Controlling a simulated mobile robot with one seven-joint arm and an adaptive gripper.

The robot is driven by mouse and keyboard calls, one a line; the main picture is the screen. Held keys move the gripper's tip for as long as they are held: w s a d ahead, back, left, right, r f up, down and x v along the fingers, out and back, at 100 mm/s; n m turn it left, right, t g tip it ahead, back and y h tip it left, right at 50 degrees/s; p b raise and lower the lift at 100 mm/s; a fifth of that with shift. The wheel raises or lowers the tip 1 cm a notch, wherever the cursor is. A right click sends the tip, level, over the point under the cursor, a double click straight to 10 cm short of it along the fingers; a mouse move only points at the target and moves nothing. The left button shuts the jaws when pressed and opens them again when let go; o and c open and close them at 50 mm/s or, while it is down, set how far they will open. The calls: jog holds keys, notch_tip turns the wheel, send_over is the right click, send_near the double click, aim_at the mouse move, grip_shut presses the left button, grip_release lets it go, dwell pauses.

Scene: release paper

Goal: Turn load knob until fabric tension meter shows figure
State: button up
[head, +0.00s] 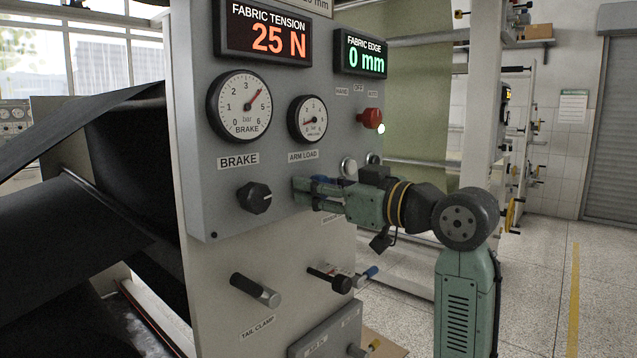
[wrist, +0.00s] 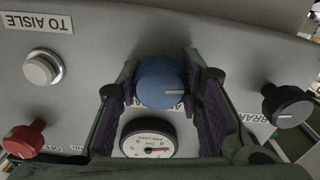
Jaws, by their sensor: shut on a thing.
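The fabric tension meter (head: 268,30) reads 25 N in red digits. The load knob is the blue knob (wrist: 160,84) in the wrist view, below the arm load gauge on the grey panel. My gripper (head: 308,192) is at the panel under the ARM LOAD label, its fingers on both sides of this knob; it is shut on it. The knob's pale pointer line shows in the wrist view. The fingers mostly hide the knob in the head view. The arm load gauge (head: 307,119) has its red needle low on the dial.
A black brake knob (head: 254,197) is left of my gripper, below the brake gauge (head: 239,105). A red switch (head: 370,118) is above right. A tail clamp lever (head: 256,290) sticks out below. The fabric edge display (head: 361,54) reads 0 mm. The aisle floor at right is clear.

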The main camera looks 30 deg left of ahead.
jog(key=m+p, duration=0.1)
jog(key=m, duration=0.3)
jog(key=shift+m, duration=0.4)
dwell(0.4)
jog(key=o, duration=1.2)
jog(key=d, duration=0.4)
jog(key=s+d, duration=0.1)
jog(key=d, duration=0.7)
jog(key=shift+s, duration=0.3)
